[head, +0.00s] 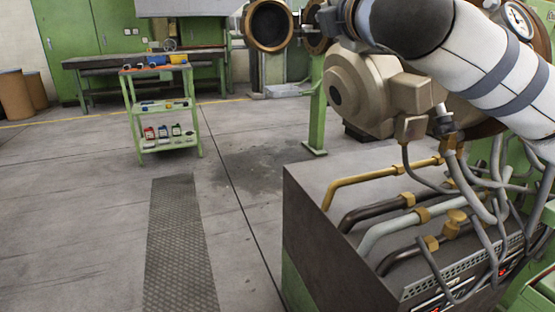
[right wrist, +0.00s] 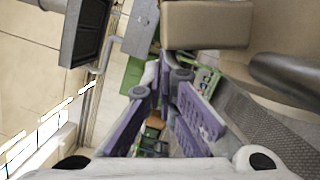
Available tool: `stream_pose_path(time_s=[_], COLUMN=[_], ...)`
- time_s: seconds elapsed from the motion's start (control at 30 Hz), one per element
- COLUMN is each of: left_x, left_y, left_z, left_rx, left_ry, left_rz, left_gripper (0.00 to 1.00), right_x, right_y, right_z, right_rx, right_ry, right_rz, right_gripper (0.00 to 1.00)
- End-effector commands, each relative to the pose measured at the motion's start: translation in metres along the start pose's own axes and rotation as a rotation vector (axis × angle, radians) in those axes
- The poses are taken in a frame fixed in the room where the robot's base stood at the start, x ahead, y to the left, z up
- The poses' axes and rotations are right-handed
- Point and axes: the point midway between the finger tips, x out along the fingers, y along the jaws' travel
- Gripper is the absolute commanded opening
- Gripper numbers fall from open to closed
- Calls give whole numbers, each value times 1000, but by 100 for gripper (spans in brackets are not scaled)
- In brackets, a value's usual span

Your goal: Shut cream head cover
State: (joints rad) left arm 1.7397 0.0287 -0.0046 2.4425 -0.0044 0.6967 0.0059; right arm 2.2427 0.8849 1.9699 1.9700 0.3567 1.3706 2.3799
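A cream rounded housing (head: 360,88) with a dark round hub stands at upper centre right in the head view, above the grey cabinet. A boxy cream part (head: 410,93) joins its right side; I take this housing to be the head cover, but cannot tell how far open it stands. In the right wrist view, a cream block (right wrist: 205,25) and a larger cream surface (right wrist: 285,30) are close by at the top right. My right gripper (right wrist: 162,85) shows purple fingers, apart with nothing between them. It is not visible in the head view. My left gripper is in neither view.
A grey cabinet (head: 310,195) with pipes and hoses fills the lower right. Further back are a copper-rimmed round opening (head: 268,25), a green post (head: 315,110) and a green trolley (head: 165,110) with bottles.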

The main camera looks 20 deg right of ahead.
Motion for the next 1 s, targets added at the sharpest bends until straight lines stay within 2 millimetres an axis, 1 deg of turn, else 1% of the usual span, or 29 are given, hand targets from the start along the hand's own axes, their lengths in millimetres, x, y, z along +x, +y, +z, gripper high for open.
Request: stream_pose_path(time_s=[0.03, 0.2, 0.5, 0.8, 1.0], left_x=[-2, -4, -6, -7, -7], left_y=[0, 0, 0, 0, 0], left_z=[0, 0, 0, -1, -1], left_rx=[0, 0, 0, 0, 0], left_ry=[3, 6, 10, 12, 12], left_rz=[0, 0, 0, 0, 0], left_gripper=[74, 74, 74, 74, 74], right_x=[1, 6, 14, 20, 21], right_y=[4, 8, 10, 10, 10], right_z=[9, 29, 60, 79, 85], right_rx=[24, 104, 100, 188, 214], right_ry=[-7, -7, -5, -2, -1], right_rz=[-4, -25, -25, -47, -54], right_gripper=[0, 0, 0, 0, 0])
